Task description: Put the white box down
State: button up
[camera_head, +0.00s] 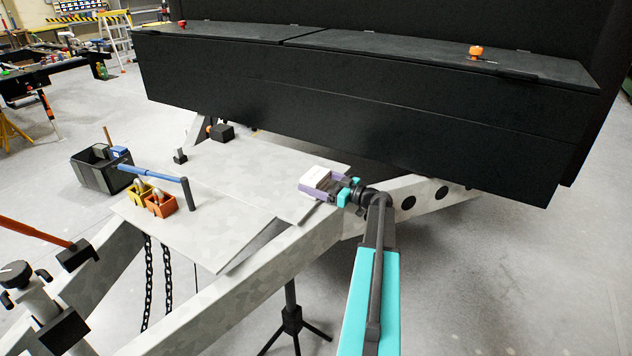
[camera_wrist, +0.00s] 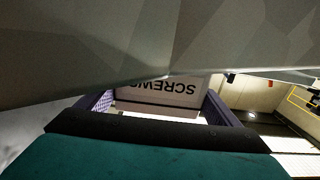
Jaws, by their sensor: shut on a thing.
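The white box (camera_head: 316,178) is between the purple fingers of my gripper (camera_head: 319,189), at the right end of the grey plate on the chassis. My gripper is shut on it. In the wrist view the white box (camera_wrist: 165,92) shows dark lettering that reads "SCREWS" upside down, with a purple finger of my gripper (camera_wrist: 160,108) on each side. A grey surface fills the top of that view, close to the box. I cannot tell whether the box touches the plate.
The grey plate (camera_head: 240,165) has clear room left of the box. Orange (camera_head: 160,204) and yellow (camera_head: 139,191) objects and a blue-handled bar (camera_head: 150,173) are at its left. A black bin (camera_head: 98,170) stands beyond. A long black locker (camera_head: 350,110) rises behind my gripper.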

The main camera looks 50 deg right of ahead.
jog(key=o, duration=1.2)
jog(key=shift+f, duration=0.1)
jog(key=shift+c, duration=0.2)
jog(key=shift+s, duration=0.2)
jog(key=b+v, duration=0.1)
jog(key=v, duration=1)
jog(key=shift+s, duration=0.3)
jog(key=shift+d, duration=0.1)
